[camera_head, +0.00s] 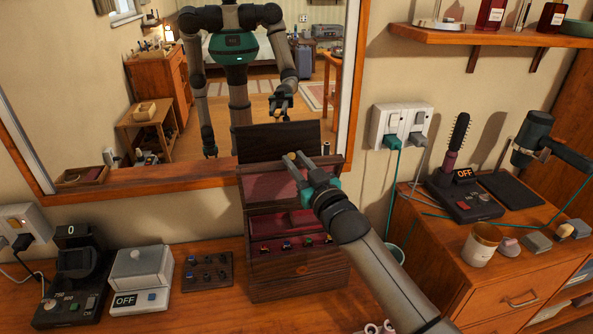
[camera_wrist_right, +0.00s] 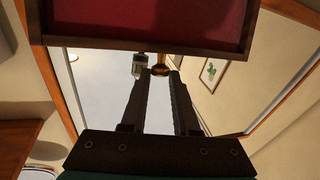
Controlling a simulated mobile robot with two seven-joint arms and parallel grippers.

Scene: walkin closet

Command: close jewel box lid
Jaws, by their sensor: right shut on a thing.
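The wooden jewel box (camera_head: 270,276) stands on the dresser below the mirror. Its lid (camera_head: 262,188) is raised and leans back, with the red lining facing out; the lined lid also fills the top of the right wrist view (camera_wrist_right: 150,22). Small items sit in the box's red-lined inside. My right gripper (camera_head: 298,164) is at the lid's upper edge. In the right wrist view its fingers are closed around a small brass-coloured knob (camera_wrist_right: 160,69) by the lid's edge. My left gripper shows only as part of the mirror reflection.
The mirror (camera_head: 120,100) rises close behind the box. A board with small pieces (camera_head: 207,271), a white-topped device (camera_head: 141,280) and a dark device (camera_head: 75,285) stand left. A right-hand cabinet (camera_head: 500,290) holds a brush stand and a cup (camera_head: 481,244). A shelf (camera_head: 470,36) is above.

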